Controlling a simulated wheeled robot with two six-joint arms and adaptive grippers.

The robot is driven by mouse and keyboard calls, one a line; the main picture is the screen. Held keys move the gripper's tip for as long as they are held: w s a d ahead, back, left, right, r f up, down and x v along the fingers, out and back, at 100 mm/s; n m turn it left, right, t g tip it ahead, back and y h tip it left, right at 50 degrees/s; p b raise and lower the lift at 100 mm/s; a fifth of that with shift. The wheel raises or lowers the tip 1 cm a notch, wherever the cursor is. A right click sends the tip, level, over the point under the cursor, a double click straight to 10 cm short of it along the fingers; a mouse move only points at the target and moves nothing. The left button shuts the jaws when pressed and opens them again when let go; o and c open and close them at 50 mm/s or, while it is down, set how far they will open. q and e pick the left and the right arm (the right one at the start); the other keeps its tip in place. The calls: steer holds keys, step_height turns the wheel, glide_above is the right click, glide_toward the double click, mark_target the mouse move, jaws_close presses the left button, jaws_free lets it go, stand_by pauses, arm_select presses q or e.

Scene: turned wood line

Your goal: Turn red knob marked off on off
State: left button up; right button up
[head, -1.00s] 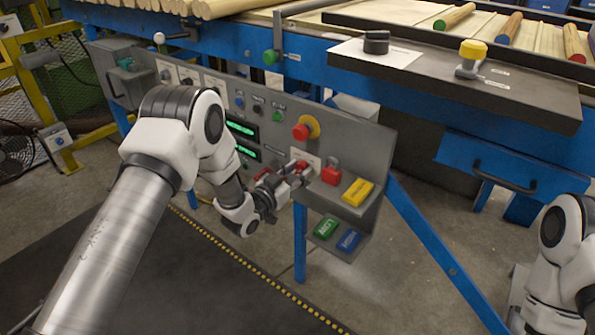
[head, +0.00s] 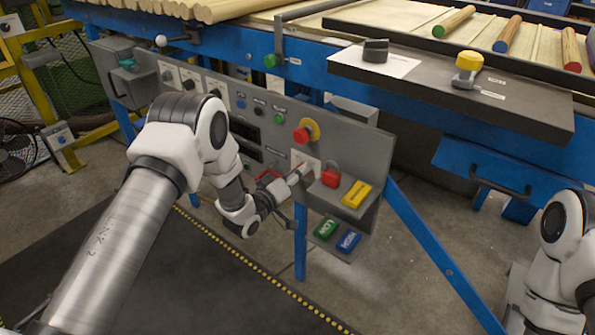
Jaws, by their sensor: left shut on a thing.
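My left gripper (head: 298,174) reaches in from the left to the grey control panel (head: 362,150). It is shut at a white plate (head: 307,157) below the red stop button, on the red knob there. The gripper hides the knob, so its mark and pointing direction cannot be read. Two display windows (head: 243,131) on the panel, left of the plate, are dark. My right gripper is out of view; only part of the right arm shows at the lower right.
A red mushroom button (head: 301,135) on a yellow ring sits just above the gripper. A red padlock (head: 331,175) and a yellow tag (head: 356,194) are close on its right. Green (head: 326,228) and blue (head: 348,241) tags lie on a small shelf below. A blue leg (head: 300,245) stands underneath.

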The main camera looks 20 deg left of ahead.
arm_select(q)
steer(key=shift+f+n+p, duration=0.1)
steer(key=shift+n+p, duration=0.4)
steer(key=shift+n, duration=3.4)
steer(key=o, duration=1.1)
steer(key=shift+o, duration=0.2)
steer(key=shift+a, duration=0.1)
steer(key=v, duration=1.2)
